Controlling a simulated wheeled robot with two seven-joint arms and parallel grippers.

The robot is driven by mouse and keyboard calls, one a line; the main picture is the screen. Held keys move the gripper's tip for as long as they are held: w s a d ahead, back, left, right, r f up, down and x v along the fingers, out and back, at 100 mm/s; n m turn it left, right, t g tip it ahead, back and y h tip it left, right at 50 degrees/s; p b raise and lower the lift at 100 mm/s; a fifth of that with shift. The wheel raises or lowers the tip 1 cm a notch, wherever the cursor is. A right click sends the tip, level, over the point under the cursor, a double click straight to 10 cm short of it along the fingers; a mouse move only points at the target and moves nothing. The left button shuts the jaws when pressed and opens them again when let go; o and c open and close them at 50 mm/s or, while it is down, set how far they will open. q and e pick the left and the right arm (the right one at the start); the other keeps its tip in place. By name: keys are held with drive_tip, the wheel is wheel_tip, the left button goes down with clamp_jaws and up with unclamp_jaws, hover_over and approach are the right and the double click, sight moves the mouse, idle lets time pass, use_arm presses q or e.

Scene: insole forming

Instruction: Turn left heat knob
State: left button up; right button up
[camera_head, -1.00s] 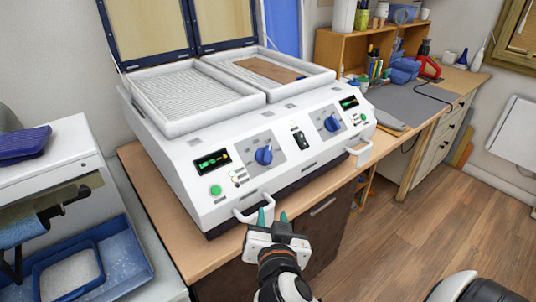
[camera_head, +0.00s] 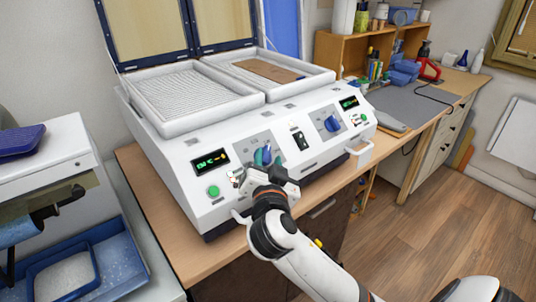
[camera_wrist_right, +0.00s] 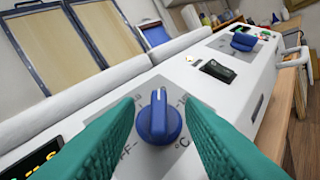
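The left heat knob (camera_head: 263,156) is blue and sits on a grey dial plate on the front panel of the white forming machine (camera_head: 170,150). My right gripper (camera_head: 262,160) is at this knob, partly covering it in the head view. In the right wrist view the knob (camera_wrist_right: 159,118) stands between the two green fingers of my right gripper (camera_wrist_right: 160,125). The fingers are open, with a gap on each side of the knob. The knob's ridge points roughly upright on the dial. My left gripper is not in view.
The right heat knob (camera_head: 332,123) and a black rocker switch (camera_head: 301,139) are further right on the panel. A green button (camera_head: 213,191) and a lit display (camera_head: 210,161) are to the left. White handles (camera_head: 362,154) jut out along the front edge.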

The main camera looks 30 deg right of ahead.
drive_tip(key=shift+x, duration=0.8)
drive_tip(key=shift+a, duration=0.1)
clamp_jaws()
drive_tip(key=shift+f, duration=0.15)
